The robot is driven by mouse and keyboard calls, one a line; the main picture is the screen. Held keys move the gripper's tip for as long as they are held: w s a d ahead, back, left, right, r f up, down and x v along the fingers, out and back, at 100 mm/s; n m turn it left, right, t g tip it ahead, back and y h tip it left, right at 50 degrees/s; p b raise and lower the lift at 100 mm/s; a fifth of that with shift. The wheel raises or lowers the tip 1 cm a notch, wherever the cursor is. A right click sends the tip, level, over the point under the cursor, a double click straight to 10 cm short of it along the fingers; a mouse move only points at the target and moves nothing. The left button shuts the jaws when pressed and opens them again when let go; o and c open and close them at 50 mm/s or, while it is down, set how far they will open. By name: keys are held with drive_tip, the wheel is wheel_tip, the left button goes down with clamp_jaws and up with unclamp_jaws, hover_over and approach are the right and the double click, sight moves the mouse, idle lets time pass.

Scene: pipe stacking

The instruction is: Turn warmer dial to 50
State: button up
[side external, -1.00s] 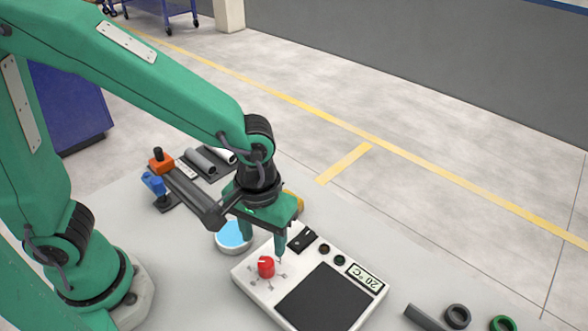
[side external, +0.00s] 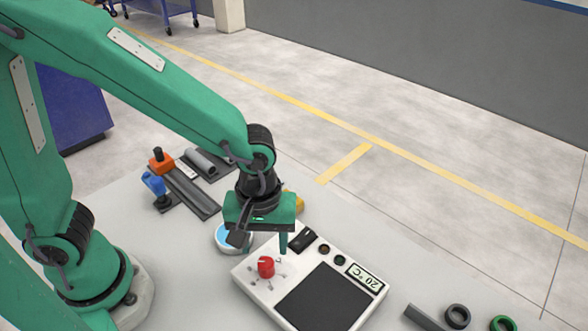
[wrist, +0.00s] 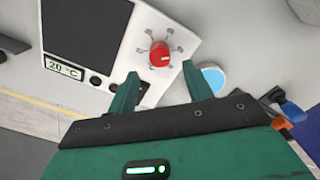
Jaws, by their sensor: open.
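The warmer (side external: 262,290) is a white box with a dark heating plate (side external: 328,297) and a display (side external: 364,277) that reads 20 °C. Its red dial (side external: 266,267) sits near the left corner, with tick marks around it. In the wrist view the dial (wrist: 160,54) lies just beyond and between the fingertips. My gripper (side external: 273,250) points down above the warmer's back-left edge, near the dial but apart from it. In the wrist view my gripper (wrist: 161,80) is open, with two green fingers spread and nothing between them.
A black switch (side external: 301,240) and small round buttons line the warmer's back edge. Grey pipes (side external: 192,193), an orange-topped tool (side external: 161,161) and a blue tool (side external: 154,186) lie at the back left. Dark and green rings (side external: 457,316) lie right.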

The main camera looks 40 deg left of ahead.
sight(266, 261)
drive_tip(key=shift+f, duration=3.15)
drive_tip(key=c, duration=1)
